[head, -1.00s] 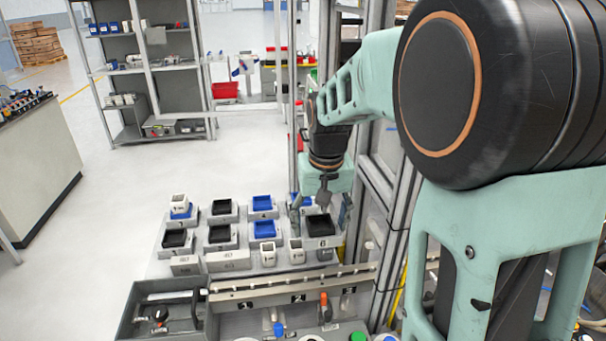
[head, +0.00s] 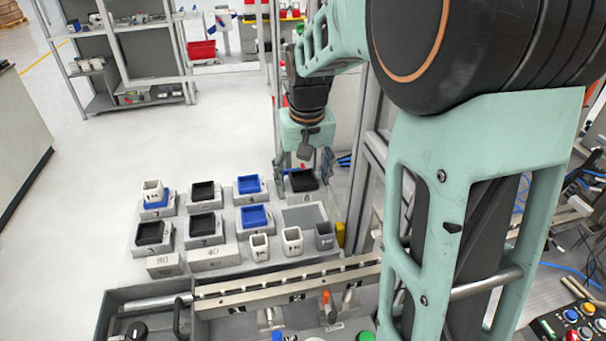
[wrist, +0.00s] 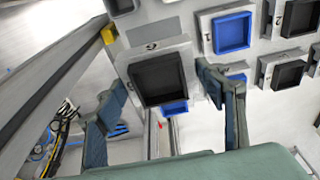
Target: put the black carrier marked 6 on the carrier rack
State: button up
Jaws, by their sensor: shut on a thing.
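The black carrier (head: 301,182) is a shallow square tray held between the fingers of my gripper (head: 304,172). It hangs above and slightly behind an empty grey nest (head: 305,217) at the right of the table of nests. In the wrist view the carrier (wrist: 157,80) sits between the two dark fingers of my gripper (wrist: 162,82), and a 6 shows on the grey face beside it. Which surface bears that 6 is hard to tell. Which part is the carrier rack I cannot tell; a metal rail (head: 290,283) with number labels runs in front.
Several black and blue carriers stand in grey nests, such as a blue one (head: 255,217) left of the empty nest. White cups (head: 292,241) and a grey cup (head: 325,236) stand in front. A metal frame post (head: 362,150) rises close on the right.

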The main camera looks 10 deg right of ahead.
notch_tip(320, 180, down, 8)
jog(key=b, duration=0.5)
jog(key=shift+w+r, duration=0.1)
jog(key=shift+r, duration=0.1)
jog(key=shift+f+b, duration=0.35)
jog(key=shift+f, duration=0.2)
jog(key=o, duration=1.5)
jog(key=shift+r+p, duration=2.7)
jog(key=shift+r, duration=0.85)
